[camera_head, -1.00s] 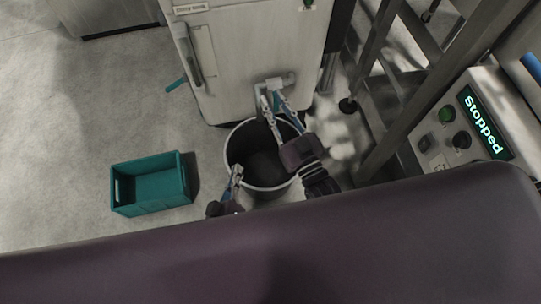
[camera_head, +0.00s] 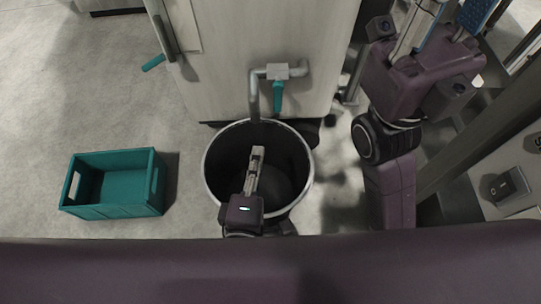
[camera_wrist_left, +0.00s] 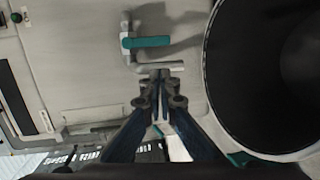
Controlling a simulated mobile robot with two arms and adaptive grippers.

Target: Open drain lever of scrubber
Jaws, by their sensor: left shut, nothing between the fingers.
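The scrubber (camera_head: 225,60) is a pale cabinet with a grey drain pipe (camera_head: 254,95) low on its front. The teal drain lever (camera_head: 277,97) hangs down from the valve, crosswise to the pipe's level stretch. In the left wrist view the lever (camera_wrist_left: 150,42) shows whole, beyond my fingertips. My left gripper (camera_head: 257,152) is shut and empty over the black bucket, below and apart from the lever. It also shows in the left wrist view (camera_wrist_left: 162,90). My right gripper (camera_head: 440,25) is far right of the lever, fingers spread and tips partly cut off.
The black bucket (camera_head: 207,165) stands under the pipe outlet and also shows in the left wrist view (camera_wrist_left: 215,75). A teal crate (camera_head: 112,212) lies on the floor to the left. A teal handle (camera_head: 153,63) juts from the scrubber's left side. Metal frame posts (camera_head: 470,150) stand at right.

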